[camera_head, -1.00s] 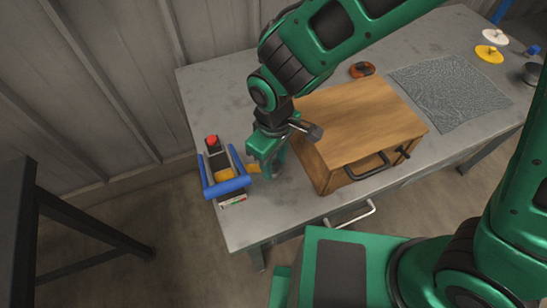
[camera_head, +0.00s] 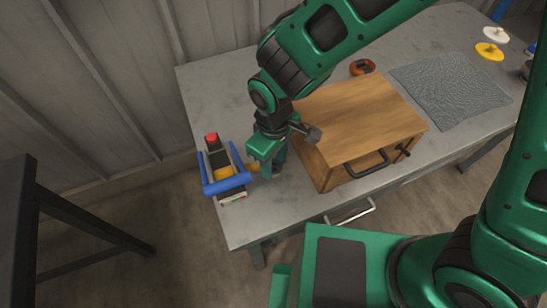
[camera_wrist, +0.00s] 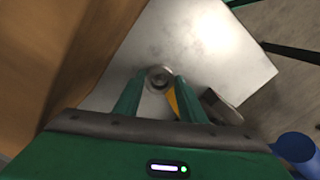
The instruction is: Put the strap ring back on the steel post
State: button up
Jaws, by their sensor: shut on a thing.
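My gripper (camera_head: 268,162) points down over the near-left part of the grey table. In the wrist view its two green fingers (camera_wrist: 160,95) close around a narrow gap. A yellow piece (camera_wrist: 172,101), which looks like part of the strap ring, sits at the fingers; it also shows beside the gripper in the head view (camera_head: 254,168). A round grey metal piece with a dark centre (camera_wrist: 158,77), likely the steel post seen from above, lies just beyond the fingertips. The fingers hide much of the ring, and I cannot tell whether it is around the post.
A blue-handled device (camera_head: 226,184) with a red knob stands close left of the gripper. A wooden box (camera_head: 355,122) with a black handle stands close right. A grey mat (camera_head: 450,90), an orange-red ring-shaped item (camera_head: 362,67) and white and yellow discs (camera_head: 489,51) lie farther right.

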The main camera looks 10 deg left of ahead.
jog(key=shift+f, duration=0.4)
jog(key=o, duration=1.6)
jog(key=shift+c, duration=0.2)
jog(key=shift+r, duration=0.1)
notch_tip(320, 180, up, 9)
dwell(1.0)
jog(key=shift+w, duration=0.1)
